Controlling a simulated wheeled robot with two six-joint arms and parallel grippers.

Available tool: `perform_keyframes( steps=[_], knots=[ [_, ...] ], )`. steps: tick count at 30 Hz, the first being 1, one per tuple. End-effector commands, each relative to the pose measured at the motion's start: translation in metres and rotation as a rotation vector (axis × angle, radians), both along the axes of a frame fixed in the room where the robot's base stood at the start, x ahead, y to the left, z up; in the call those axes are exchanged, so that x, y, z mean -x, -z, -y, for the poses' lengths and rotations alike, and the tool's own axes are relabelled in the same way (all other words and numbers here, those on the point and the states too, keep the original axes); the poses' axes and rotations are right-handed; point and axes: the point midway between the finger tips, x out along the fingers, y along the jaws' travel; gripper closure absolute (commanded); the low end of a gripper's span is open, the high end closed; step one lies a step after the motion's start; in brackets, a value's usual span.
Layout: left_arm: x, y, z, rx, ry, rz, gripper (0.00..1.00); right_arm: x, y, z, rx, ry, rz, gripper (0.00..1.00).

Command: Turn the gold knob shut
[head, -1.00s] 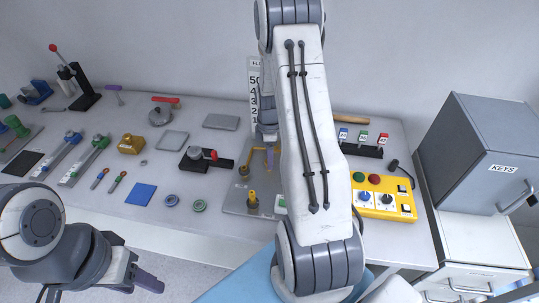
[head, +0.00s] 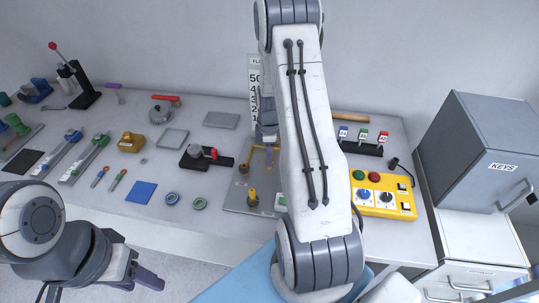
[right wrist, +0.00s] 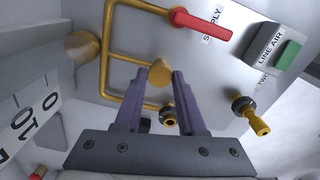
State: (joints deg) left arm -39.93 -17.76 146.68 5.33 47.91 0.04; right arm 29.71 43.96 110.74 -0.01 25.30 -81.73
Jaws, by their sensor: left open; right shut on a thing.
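The gold knob (right wrist: 160,72) shows in the right wrist view, on the grey panel with gold pipes (right wrist: 110,85). My right gripper (right wrist: 160,80) is shut on it, with a purple finger on either side. In the head view, part of my right gripper (head: 270,157) shows over the grey plate (head: 234,197) on the bench. My own right arm hides much of that area, and I cannot make out the knob there. My left gripper (head: 148,278) is open and empty at the lower left, in front of the bench edge.
Near my right gripper are a red handle (right wrist: 200,22), a gold fitting with a black collar (right wrist: 255,118) and a green block (right wrist: 289,54). The yellow control box (head: 400,211) stands right of my arm. Several tools lie on the left of the bench.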

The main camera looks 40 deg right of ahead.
Motion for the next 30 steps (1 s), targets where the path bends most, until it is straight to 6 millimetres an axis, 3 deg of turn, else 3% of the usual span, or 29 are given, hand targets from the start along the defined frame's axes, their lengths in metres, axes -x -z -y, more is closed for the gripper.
perform_keyframes(
  steps=[30],
  knots=[
    [0.0000, 0.0080, 0.0000, 0.000, 0.000, 0.000, 0.50, -0.0009, -0.0007, 0.0000, 0.001, 0.888, 0.002, 1.00]
  ],
)
